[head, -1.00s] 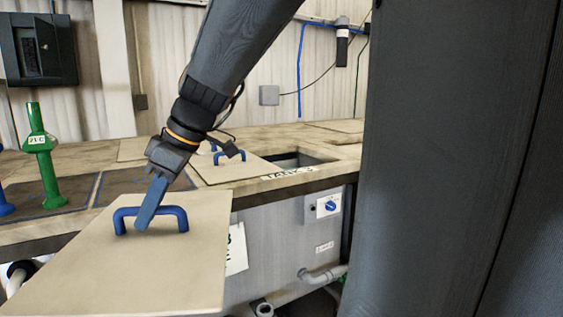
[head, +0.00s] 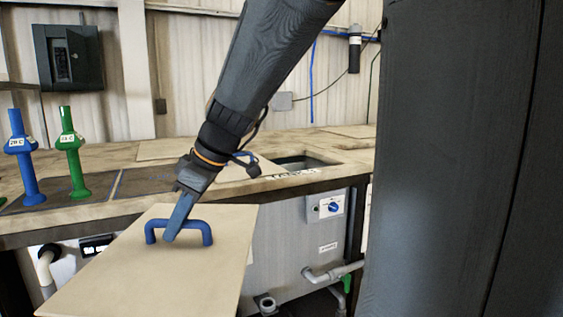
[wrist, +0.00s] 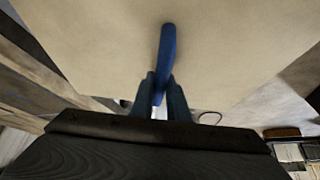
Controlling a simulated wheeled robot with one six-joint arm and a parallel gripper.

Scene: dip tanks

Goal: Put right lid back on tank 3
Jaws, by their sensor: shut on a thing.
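My gripper (head: 172,238) is shut on the blue handle (head: 207,232) of a flat beige lid (head: 150,280). The lid hangs in front of the bench's front edge, near the bottom of the head view. In the wrist view, the blue handle (wrist: 167,45) stands between my gripper's fingers (wrist: 160,95), with the lid (wrist: 90,40) filling the upper part. Tank 3's opening (head: 305,162) shows as a dark rectangle in the bench top, to the right and farther back. Another beige lid (head: 232,172) lies on the bench left of the opening, partly hidden by my arm.
A green post (head: 72,155) and a blue post (head: 24,160) with labels stand on the bench at left. The tank's grey front has a blue knob (head: 334,207) and a pipe (head: 330,272) below. A grey box (head: 69,55) hangs on the wall.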

